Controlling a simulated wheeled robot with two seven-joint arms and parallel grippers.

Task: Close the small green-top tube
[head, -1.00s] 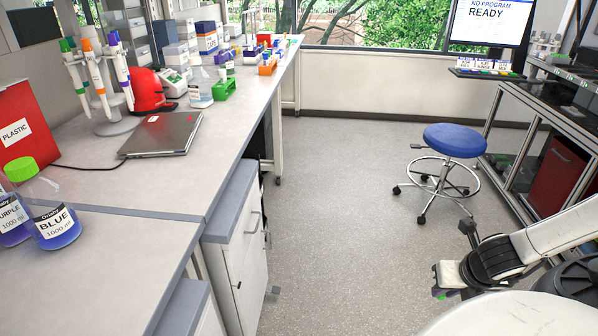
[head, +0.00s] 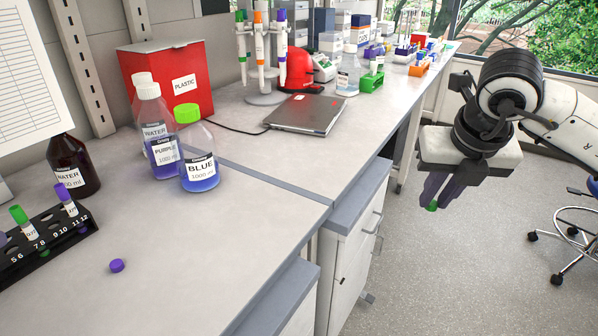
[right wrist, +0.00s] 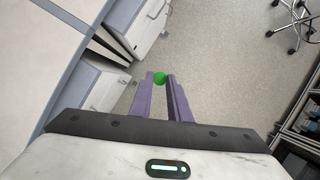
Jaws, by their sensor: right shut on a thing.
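My right gripper (head: 432,205) hangs over the floor to the right of the bench, pointing down, and is shut on a small round green cap (head: 431,207). The cap also shows between the fingertips in the right wrist view (right wrist: 160,78). A black tube rack (head: 40,243) stands on the bench at the left edge. It holds a tube with a green top (head: 19,215) and a tube with a purple top (head: 66,193). Part of the rack is cut off by the picture edge.
A loose purple cap (head: 117,265) lies on the bench right of the rack. Behind stand a brown bottle (head: 72,165), the PURPLE bottle (head: 158,130) and the green-capped BLUE bottle (head: 199,155). A laptop (head: 306,113) lies farther back. The front middle of the bench is clear.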

